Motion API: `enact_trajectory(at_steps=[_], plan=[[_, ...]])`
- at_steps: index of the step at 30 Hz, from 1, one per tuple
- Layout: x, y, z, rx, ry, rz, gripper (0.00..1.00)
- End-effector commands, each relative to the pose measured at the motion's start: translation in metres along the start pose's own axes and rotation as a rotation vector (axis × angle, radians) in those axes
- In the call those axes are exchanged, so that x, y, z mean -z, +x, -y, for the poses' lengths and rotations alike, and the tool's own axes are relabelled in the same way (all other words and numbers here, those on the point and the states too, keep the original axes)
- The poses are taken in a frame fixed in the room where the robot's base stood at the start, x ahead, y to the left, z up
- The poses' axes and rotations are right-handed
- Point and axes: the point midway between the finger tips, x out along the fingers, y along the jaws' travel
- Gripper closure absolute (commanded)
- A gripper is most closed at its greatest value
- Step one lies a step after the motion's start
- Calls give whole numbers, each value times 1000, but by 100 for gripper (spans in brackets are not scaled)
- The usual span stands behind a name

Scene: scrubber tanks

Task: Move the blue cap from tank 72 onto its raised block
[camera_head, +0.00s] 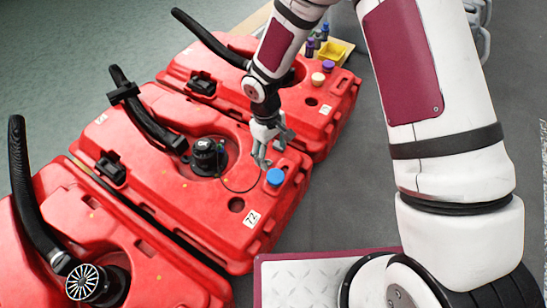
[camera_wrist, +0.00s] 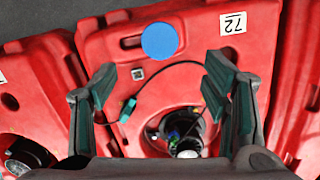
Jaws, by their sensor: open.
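The blue cap (camera_head: 275,177) is a round flat disc at the near right part of tank 72 (camera_head: 205,210), a red tank. In the wrist view the blue cap (camera_wrist: 160,41) lies beyond my fingertips, between them from left to right. The white "72" label (camera_head: 252,218) also shows in the wrist view (camera_wrist: 233,23). I cannot make out what is under the cap.
A black pump unit (camera_head: 206,155) with a thin looping cable stands on tank 72 close to my gripper. Red tanks with black hoses stand on both sides. The far tank (camera_head: 330,115) carries a purple cap (camera_head: 328,66) and a cream cap (camera_head: 317,79). A yellow tray (camera_head: 334,51) stands behind.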

Motion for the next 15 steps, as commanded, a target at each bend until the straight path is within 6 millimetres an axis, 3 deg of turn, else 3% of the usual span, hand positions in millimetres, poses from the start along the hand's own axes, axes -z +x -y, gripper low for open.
enact_trajectory(at_steps=[12, 15], plan=[[0, -12, -1, -1, 2, 0, 32], [-4, -24, -7, -15, 16, -1, 32]])
